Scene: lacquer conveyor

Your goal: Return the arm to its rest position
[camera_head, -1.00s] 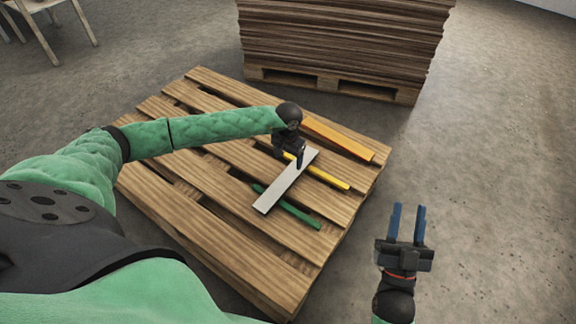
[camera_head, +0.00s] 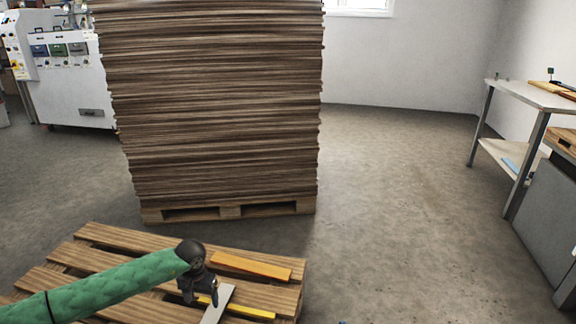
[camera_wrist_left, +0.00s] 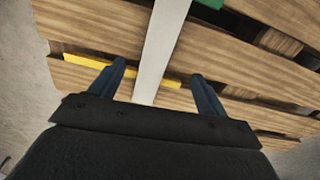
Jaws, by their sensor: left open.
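My left gripper (camera_head: 208,297) is over the wooden pallet (camera_head: 60,277) in the head view, its arm coming in from the left. In the left wrist view its two blue fingers (camera_wrist_left: 158,84) are spread apart, with a pale flat strip (camera_wrist_left: 160,45) running between and beyond them. I cannot tell whether the fingers touch the strip. The strip (camera_head: 219,304) also shows below the gripper in the head view. A yellow bar (camera_head: 250,311) and an orange bar (camera_head: 250,266) lie on the pallet. Part of a green bar (camera_wrist_left: 209,3) shows in the wrist view. My right gripper is out of view.
A tall stack of brown boards (camera_head: 215,110) stands on another pallet (camera_head: 230,211) behind. A white machine (camera_head: 75,85) is at the back left. A workbench (camera_head: 530,95) and a grey cabinet (camera_head: 540,210) stand at the right. The floor between is clear.

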